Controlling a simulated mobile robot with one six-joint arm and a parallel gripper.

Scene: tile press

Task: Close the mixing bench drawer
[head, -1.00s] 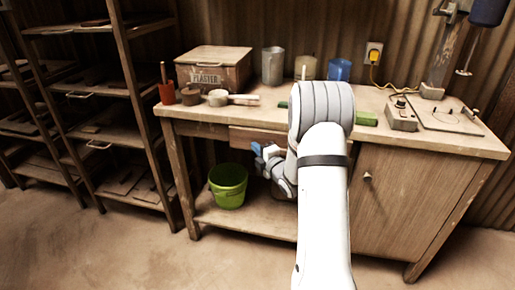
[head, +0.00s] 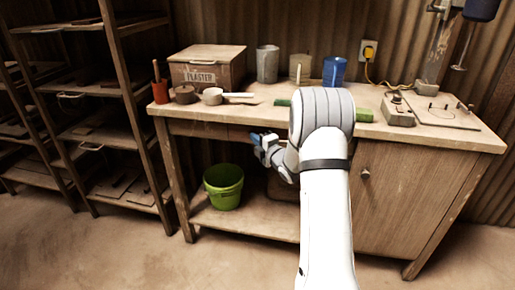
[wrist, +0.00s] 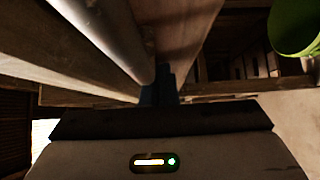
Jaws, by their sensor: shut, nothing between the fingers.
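The mixing bench (head: 425,137) is a wooden workbench with a cupboard door at its right. Its drawer (head: 239,134) sits under the top, left of the cupboard, and is largely hidden by my arm; I cannot tell from here whether any gap is left. My gripper (head: 257,138) is at the drawer front, with blue fingertips pointing left. In the wrist view the blue fingers (wrist: 160,88) are shut together with nothing between them. They are close to a grey rounded bar (wrist: 108,32) and a wooden panel (wrist: 183,35); contact is unclear.
A green bucket (head: 224,187) stands on the bench's lower shelf, below my gripper. A plaster box (head: 207,72), cups, a green bar and a small device (head: 398,110) are on top. A shelving rack (head: 125,75) stands at left. The floor in front is clear.

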